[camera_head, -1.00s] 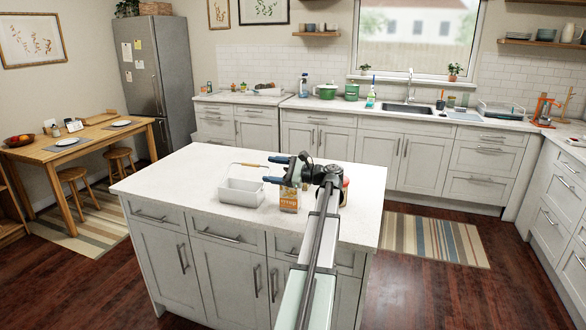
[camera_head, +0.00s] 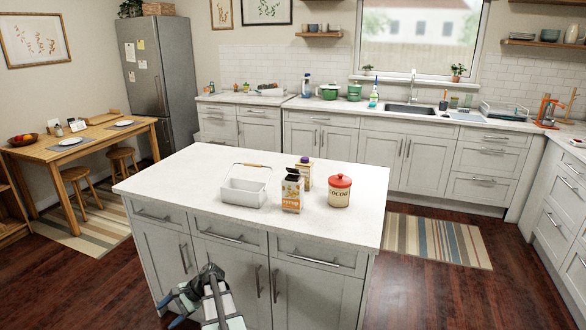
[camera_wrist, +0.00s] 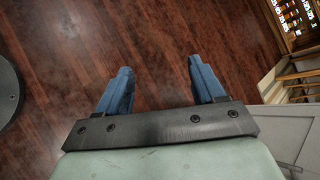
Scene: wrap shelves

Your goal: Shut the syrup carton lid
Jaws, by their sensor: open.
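A white and orange carton (camera_head: 292,194) stands upright on the island worktop (camera_head: 200,172). It looks like the syrup carton, but I cannot read its label surely. Its top is dark and looks open; the lid's exact angle is too small to tell. A second carton (camera_head: 307,178) with a purple cap stands just behind it, partly hidden. My gripper (camera_head: 172,304) is low in front of the island's cabinets, well below and left of the cartons. In the wrist view my gripper (camera_wrist: 160,68) is open and empty, its two blue fingers apart above the wooden floor.
A white handled basket (camera_head: 244,193) stands left of the cartons, and a cocoa tin (camera_head: 340,191) with a red lid stands right. The island's cabinet front (camera_head: 225,262) is close to my gripper. The worktop's left part and right end are clear.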

